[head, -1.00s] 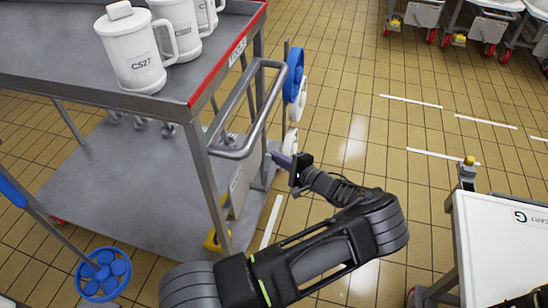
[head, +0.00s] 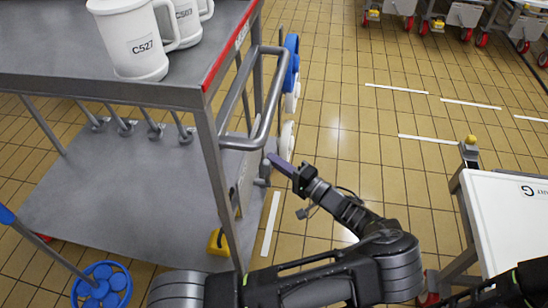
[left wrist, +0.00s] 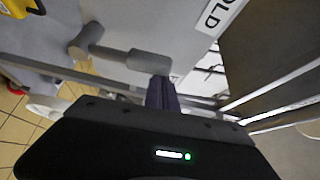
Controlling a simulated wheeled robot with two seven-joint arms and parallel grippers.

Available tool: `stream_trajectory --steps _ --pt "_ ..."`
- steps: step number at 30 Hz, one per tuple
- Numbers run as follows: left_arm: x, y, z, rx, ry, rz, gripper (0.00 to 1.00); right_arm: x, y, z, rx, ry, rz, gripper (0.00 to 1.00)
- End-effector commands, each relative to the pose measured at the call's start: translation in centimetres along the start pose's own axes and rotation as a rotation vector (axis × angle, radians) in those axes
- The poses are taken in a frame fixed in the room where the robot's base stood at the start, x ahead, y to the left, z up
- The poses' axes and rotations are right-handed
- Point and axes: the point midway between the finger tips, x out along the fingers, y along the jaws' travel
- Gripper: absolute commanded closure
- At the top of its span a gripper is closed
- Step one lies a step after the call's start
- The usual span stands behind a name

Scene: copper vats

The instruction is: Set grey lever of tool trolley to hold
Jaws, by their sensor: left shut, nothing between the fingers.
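The tool trolley (head: 120,195) is a grey metal cart with a red-edged top, at the left of the head view. Its grey lever (left wrist: 150,62) shows in the left wrist view, with a round pivot end and a thicker handle, on a grey panel. A label (left wrist: 218,18) ending in "OLD" is right of the handle; its start is cut off. In the head view the lever (head: 266,169) is small and partly hidden. My left gripper (head: 272,159) is shut and empty, its purple fingertips at the handle's end; I cannot tell whether they touch. My right gripper is out of view.
The trolley's push handle (head: 262,128) juts out above the lever. White mugs (head: 143,45) stand on its top. A white-topped cart (head: 510,215) stands at the right.

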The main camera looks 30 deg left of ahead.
Motion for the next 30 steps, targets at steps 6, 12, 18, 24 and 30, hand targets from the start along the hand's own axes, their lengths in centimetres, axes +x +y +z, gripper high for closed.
stream_trajectory --steps 6,12,18,24,30 --pt "-1.2 -0.2 1.9 0.002 0.001 0.001 1.0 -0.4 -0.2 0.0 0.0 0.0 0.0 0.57" --pt "-2.1 0.2 3.5 0.003 0.002 0.001 1.0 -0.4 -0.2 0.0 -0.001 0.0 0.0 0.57" --pt "-2.8 0.6 4.6 0.002 0.002 0.001 1.0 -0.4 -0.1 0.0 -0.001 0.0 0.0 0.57" --pt "-3.1 0.9 5.3 0.003 0.0 0.003 1.0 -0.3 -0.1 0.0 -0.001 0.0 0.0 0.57" --pt "-3.3 1.2 5.6 0.005 -0.003 0.006 1.0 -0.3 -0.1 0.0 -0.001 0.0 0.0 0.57"
